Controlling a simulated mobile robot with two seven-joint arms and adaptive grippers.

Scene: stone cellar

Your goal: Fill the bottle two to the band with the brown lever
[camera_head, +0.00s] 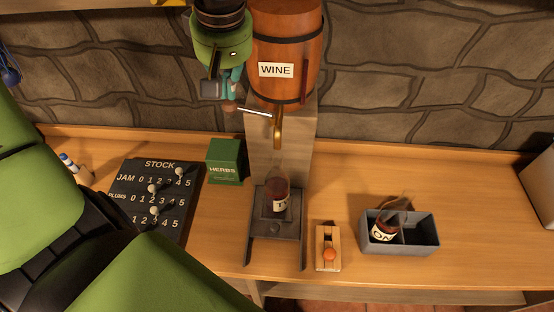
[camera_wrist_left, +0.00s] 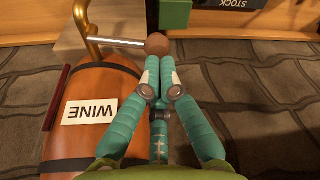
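A bottle (camera_head: 277,192) with dark red contents and a partly hidden label starting with "T" stands upright on the dark stand under the brass spout (camera_head: 278,130). Its band and exact fill level are too small to tell. The brown lever knob (camera_head: 230,107) is on a metal rod left of the spout; the knob also shows in the left wrist view (camera_wrist_left: 157,43). My left gripper (camera_head: 230,95) has its teal fingers brought together, tips at the knob. Whether they touch it I cannot tell. My right gripper is not in view.
The wine barrel (camera_head: 288,40) is above the spout. A grey two-part crate (camera_head: 416,247) holds a tilted bottle (camera_head: 384,228) labelled "ON…". A wooden block with an orange knob (camera_head: 329,254), a green herbs box (camera_head: 225,160) and a black stock board (camera_head: 150,205) stand nearby.

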